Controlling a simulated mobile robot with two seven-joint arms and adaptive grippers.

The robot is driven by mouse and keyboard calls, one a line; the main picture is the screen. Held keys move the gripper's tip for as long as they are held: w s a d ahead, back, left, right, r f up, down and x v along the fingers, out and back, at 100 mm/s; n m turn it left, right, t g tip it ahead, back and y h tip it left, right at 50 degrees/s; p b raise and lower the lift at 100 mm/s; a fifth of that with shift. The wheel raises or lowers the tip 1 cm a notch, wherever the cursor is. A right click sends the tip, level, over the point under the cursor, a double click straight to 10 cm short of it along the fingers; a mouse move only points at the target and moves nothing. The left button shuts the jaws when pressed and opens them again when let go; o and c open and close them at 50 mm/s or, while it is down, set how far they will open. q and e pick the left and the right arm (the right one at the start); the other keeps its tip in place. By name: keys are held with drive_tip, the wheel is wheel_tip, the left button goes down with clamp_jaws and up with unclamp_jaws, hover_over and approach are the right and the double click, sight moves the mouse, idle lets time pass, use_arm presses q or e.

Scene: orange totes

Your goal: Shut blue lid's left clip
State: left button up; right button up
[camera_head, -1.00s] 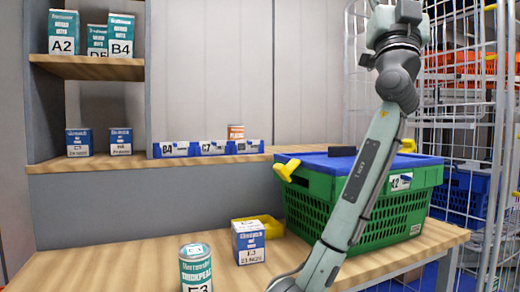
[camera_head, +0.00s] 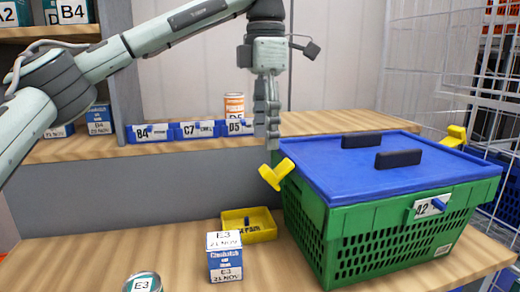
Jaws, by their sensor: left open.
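The blue lid (camera_head: 330,168) with two dark handles lies on the green crate (camera_head: 322,235) on the table. Its left clip (camera_head: 277,174) is yellow and sticks outward from the crate's left end, tilted up. The right yellow clip (camera_head: 456,136) also sticks up at the far end. My left gripper (camera_head: 272,138) hangs fingers down just above and behind the left clip, apart from it as far as I can see. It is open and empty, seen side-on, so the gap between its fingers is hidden. My right gripper is out of view.
A yellow bin (camera_head: 250,233), a blue-white E3 box (camera_head: 224,262) and an E3 can (camera_head: 143,283) stand left of the crate. A wire cage (camera_head: 450,60) stands right.

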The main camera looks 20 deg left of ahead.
sight(268, 168)
use_arm(q)
drive_tip(key=shift+w+f, duration=0.3)
drive_tip(key=shift+d+f, duration=0.15)
drive_tip(key=shift+f, duration=3.45)
drive_tip(key=c, duration=1.2)
